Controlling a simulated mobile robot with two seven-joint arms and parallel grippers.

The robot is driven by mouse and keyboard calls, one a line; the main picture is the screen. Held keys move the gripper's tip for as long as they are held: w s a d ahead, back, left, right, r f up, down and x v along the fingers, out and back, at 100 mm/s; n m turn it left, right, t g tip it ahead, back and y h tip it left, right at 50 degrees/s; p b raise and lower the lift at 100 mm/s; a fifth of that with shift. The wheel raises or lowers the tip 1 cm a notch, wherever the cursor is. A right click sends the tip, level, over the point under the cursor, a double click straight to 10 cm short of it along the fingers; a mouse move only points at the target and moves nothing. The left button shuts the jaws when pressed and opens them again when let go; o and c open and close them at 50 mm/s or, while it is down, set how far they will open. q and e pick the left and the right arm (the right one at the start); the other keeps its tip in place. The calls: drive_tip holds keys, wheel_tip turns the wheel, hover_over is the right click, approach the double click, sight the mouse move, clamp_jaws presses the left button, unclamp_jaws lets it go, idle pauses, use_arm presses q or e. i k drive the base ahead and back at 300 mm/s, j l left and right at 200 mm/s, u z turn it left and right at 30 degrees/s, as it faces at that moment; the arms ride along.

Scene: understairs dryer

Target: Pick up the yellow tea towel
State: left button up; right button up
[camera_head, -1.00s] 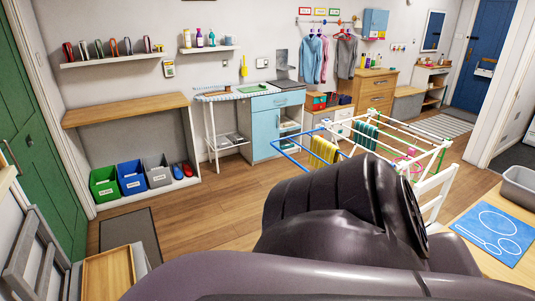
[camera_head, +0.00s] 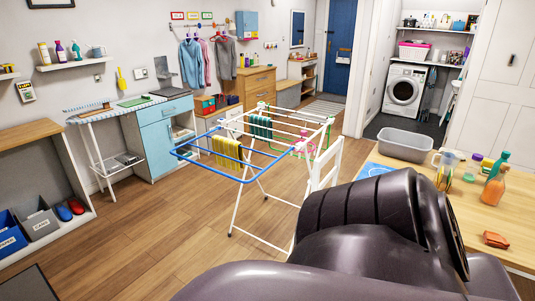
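The yellow tea towel (camera_head: 227,152) hangs over a rail near the left, blue-framed end of the drying rack (camera_head: 208,166). A green cloth (camera_head: 260,126) hangs on the same rack, further back and to the right. The rack stands open on the wooden floor in the middle of the view. A dark arm of mine fills the lower right foreground, well apart from the towel. Neither gripper's fingers show in this view.
A wooden table (camera_head: 464,214) at the right holds a grey tub (camera_head: 405,145), a jug and an orange spray bottle (camera_head: 494,186). A blue cabinet (camera_head: 163,135) stands behind the rack. The floor (camera_head: 165,232) left of the rack is clear.

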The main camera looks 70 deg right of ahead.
sight(222, 145)
drive_tip(key=k+z, duration=0.15)
drive_tip(key=z, duration=0.35)
drive_tip(key=k+l+z, duration=0.1)
drive_tip(key=z, duration=0.4)
drive_tip(key=k+l+z, duration=0.1)
drive_tip(key=l+z, duration=0.7)
drive_tip(key=i+l+u, duration=0.8)
drive_tip(key=l, duration=0.15)
drive_tip(key=i+l+u, duration=0.25)
drive_tip(key=l, duration=0.15)
drive_tip(key=l+u, duration=0.25)
drive_tip(key=l, duration=0.2)
drive_tip(key=i, duration=0.05)
